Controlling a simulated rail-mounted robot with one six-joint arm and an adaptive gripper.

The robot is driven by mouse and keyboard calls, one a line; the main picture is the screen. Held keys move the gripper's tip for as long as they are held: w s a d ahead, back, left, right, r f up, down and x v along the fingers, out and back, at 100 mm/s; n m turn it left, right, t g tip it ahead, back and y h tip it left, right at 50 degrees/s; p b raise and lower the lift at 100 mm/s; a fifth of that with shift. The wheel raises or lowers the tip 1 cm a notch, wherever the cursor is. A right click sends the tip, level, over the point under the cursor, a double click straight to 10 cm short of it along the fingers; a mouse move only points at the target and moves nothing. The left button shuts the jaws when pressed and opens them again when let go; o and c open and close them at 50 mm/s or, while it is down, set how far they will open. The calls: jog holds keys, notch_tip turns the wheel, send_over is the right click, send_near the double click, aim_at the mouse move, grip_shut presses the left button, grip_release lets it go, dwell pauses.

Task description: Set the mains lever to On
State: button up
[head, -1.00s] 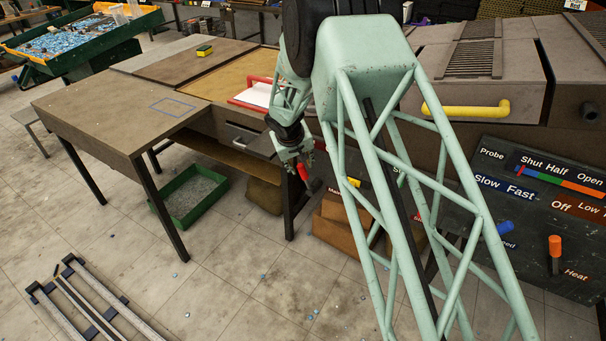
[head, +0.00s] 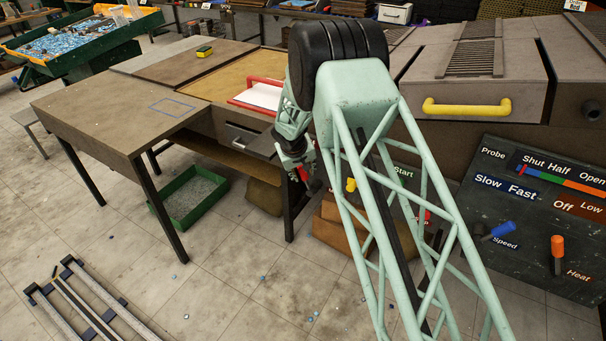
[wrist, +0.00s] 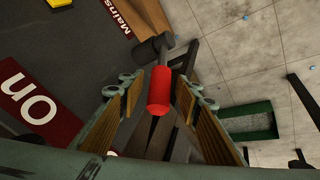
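The mains lever (wrist: 159,92) has a red cylindrical handle on a dark arm, joined to a dark pivot in the wrist view. Its red handle also shows small in the head view (head: 303,174). A red "On" label (wrist: 32,98) lies left of the handle, and a "Mains" label (wrist: 118,14) sits near the pivot. My gripper (wrist: 166,88) is open, with its wood-coloured finger pads on either side of the red handle. Gaps show beside the handle, and I cannot tell contact. In the head view my gripper (head: 296,168) is partly hidden at the lever.
A dark control panel (head: 480,250) with blue and orange levers stands at the right. A yellow-handled drawer (head: 465,108) is above it. A wooden table (head: 110,130) stands left, with a green bin (head: 203,207) on the floor. A rail frame (head: 85,310) lies front left.

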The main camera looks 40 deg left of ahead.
jog(key=shift+c, duration=0.2)
grip_shut()
